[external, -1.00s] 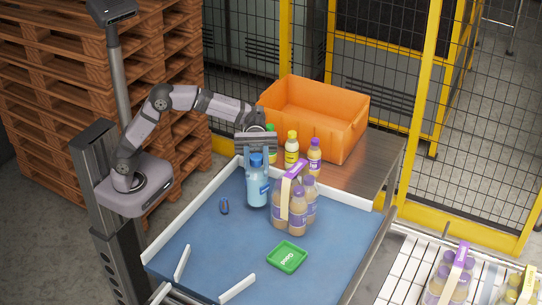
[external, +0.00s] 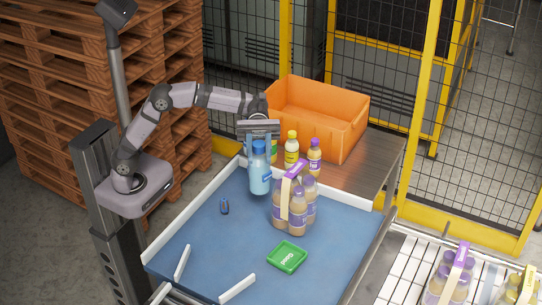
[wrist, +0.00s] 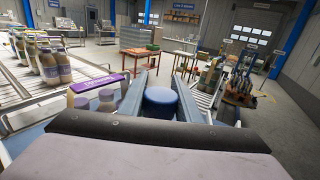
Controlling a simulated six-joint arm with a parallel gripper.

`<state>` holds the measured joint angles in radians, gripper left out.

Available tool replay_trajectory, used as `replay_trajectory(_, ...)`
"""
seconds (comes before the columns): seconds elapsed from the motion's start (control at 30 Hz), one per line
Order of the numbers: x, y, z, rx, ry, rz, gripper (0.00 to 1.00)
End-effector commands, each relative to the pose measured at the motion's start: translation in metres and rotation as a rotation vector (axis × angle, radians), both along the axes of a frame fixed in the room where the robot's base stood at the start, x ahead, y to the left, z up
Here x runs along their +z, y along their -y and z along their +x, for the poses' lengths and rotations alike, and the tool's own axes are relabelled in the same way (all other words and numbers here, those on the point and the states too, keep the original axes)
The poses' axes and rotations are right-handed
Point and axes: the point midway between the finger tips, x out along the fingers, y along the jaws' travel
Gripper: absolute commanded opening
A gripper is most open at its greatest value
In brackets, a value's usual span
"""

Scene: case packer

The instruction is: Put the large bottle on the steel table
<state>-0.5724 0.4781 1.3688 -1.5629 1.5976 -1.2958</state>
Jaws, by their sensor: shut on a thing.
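The large bottle (external: 260,178) is light blue with a dark blue cap. My gripper (external: 259,148) is shut on it around its cap and neck, and holds it nearly upright at the back of the blue table surface. The blue cap (wrist: 160,97) shows between the two fingers (wrist: 161,90) in the wrist view. The steel table (external: 355,178) stands behind the blue surface.
An orange crate (external: 345,140) stands on the steel table. A purple-handled bottle pack (external: 295,215) is close to the right of the held bottle.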

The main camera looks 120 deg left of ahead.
Motion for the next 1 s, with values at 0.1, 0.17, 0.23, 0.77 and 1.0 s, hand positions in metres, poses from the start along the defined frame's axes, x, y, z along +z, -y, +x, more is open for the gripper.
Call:
replay_trajectory(0.1, 0.012, 0.0, 0.0, 0.0, 0.007, 0.001, 0.0)
replay_trajectory(0.17, 0.016, 0.0, 0.0, 0.0, 0.006, 0.0, 0.0)
replay_trajectory(0.23, 0.017, -0.004, 0.0, 0.012, 0.005, 0.001, 0.0)
replay_trajectory(0.77, 0.016, -0.063, 0.005, 0.201, 0.007, 0.004, 0.0)
replay_trajectory(1.0, 0.017, -0.112, 0.003, 0.353, 0.008, 0.006, 0.0)
